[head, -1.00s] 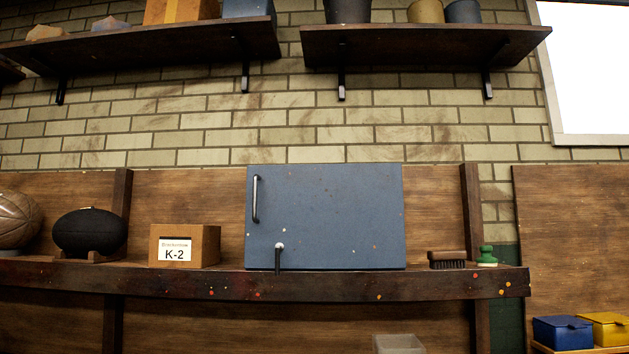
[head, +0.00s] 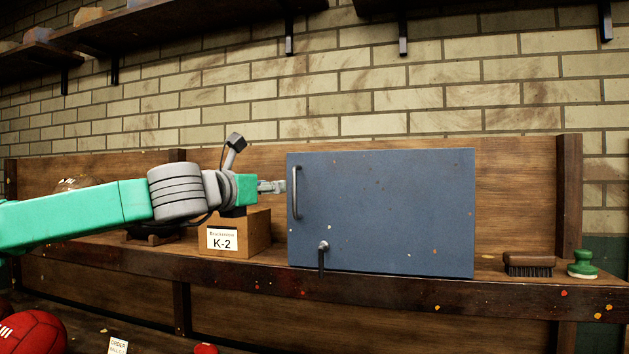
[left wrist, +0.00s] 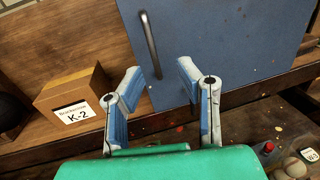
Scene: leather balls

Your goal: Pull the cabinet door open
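The blue cabinet (head: 390,215) stands on the wooden shelf with its door shut. My right gripper is not in view.
A K-2 box (head: 236,235) stands left of the cabinet, below my left gripper. A brush (head: 528,264) and a green-knobbed stamp (head: 582,264) lie to the right on the shelf (head: 400,297). A red ball (head: 32,333) is at lower left.

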